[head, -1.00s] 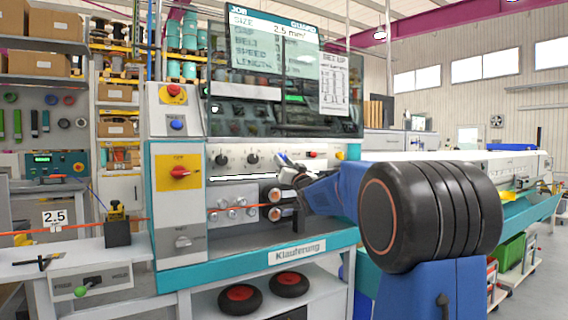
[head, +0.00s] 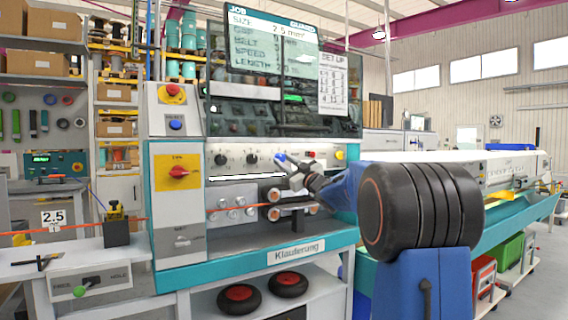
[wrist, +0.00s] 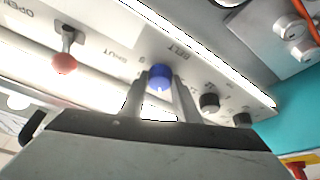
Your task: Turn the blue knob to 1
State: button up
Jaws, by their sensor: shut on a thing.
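The blue knob (wrist: 160,75) is on the pale machine panel, between my two fingertips in the wrist view, under the upside-down label BELT. A small white mark shows on the knob's lower edge there. The scale figures around it are too blurred to read. My gripper (wrist: 160,87) is shut on the knob. In the head view my gripper (head: 285,161) reaches the panel from the right, and a bit of the blue knob (head: 281,157) shows at its tips.
Two black knobs (wrist: 209,102) (wrist: 242,119) sit beside the blue one. A red-ball lever (wrist: 65,63) stands on its other side. A job screen (head: 285,70) hangs above the panel. Rollers with an orange cable (head: 235,207) lie below.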

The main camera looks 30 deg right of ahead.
jog(key=n+y, duration=0.1)
jog(key=n, duration=0.2)
jog(key=n+g+y, duration=0.1)
jog(key=n, duration=0.2)
jog(key=n+g+y, duration=0.1)
jog(key=n, duration=0.1)
jog(key=shift+d+r+n, duration=0.15)
jog(key=shift+d+n, duration=0.2)
jog(key=shift+n, duration=0.05)
jog(key=n+g, duration=0.1)
jog(key=n, duration=0.1)
jog(key=n+g, duration=0.1)
jog(key=n, duration=0.1)
jog(key=n+g+y, duration=0.1)
jog(key=n, duration=0.1)
jog(key=shift+r+n, duration=0.25)
jog(key=shift+n, duration=0.05)
jog(key=o, duration=1)
jog(key=shift+o, duration=0.2)
jog(key=r+v, duration=0.1)
jog(key=v, duration=1.6)
jog(key=shift+s+d+f, duration=0.15)
jog(key=shift+s+f, duration=0.05)
jog(key=shift+f, duration=0.2)
jog(key=shift+r, duration=0.1)
